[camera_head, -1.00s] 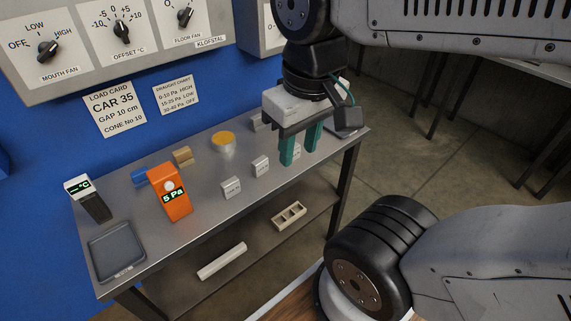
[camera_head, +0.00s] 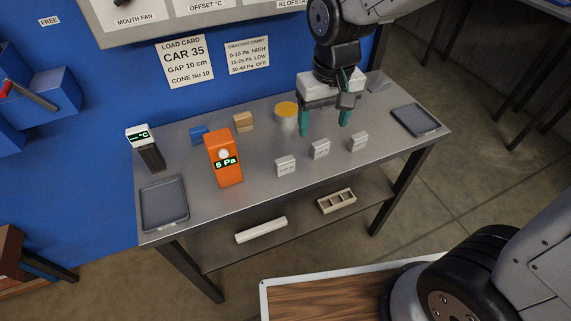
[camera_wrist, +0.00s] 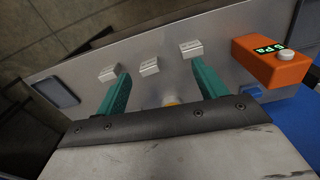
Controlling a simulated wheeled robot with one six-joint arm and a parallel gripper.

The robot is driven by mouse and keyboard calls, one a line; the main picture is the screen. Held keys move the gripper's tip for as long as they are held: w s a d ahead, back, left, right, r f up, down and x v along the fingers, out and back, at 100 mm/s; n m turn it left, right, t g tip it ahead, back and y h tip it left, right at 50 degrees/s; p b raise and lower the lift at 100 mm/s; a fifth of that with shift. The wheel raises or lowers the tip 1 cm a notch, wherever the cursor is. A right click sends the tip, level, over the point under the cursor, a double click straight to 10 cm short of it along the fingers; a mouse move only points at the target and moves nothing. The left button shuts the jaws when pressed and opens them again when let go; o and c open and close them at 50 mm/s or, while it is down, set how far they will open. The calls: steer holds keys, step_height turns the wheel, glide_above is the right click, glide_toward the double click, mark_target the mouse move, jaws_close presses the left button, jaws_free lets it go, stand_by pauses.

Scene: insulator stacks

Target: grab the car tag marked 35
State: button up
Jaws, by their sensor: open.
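Three small pale tags stand in a row near the front edge of the metal table: the left tag (camera_head: 285,167), the middle tag (camera_head: 320,149) and the right tag (camera_head: 358,142). Their markings are too small to read, so I cannot tell which is 35. My gripper (camera_head: 325,126) has two green fingers spread apart with nothing between them. In the head view it appears above the table, behind the middle and right tags. In the wrist view the three tags (camera_wrist: 108,73) (camera_wrist: 150,67) (camera_wrist: 191,48) show beyond the open fingers (camera_wrist: 161,70).
An orange pressure meter (camera_head: 224,160) stands left of the tags. A yellow-topped pot (camera_head: 286,113) is close to my left finger. Grey trays lie at the left (camera_head: 164,203) and right (camera_head: 416,120) ends. A load card (camera_head: 185,62) on the wall reads CAR 35.

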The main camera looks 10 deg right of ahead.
steer(key=n, duration=0.1)
glide_above(285, 160)
step_height(285, 160, down, 8)
steer(key=shift+s, duration=0.15)
steer(key=f, duration=0.8)
steer(key=shift+w+f, duration=0.15)
steer(key=shift+w, duration=0.05)
steer(key=c, duration=1.1)
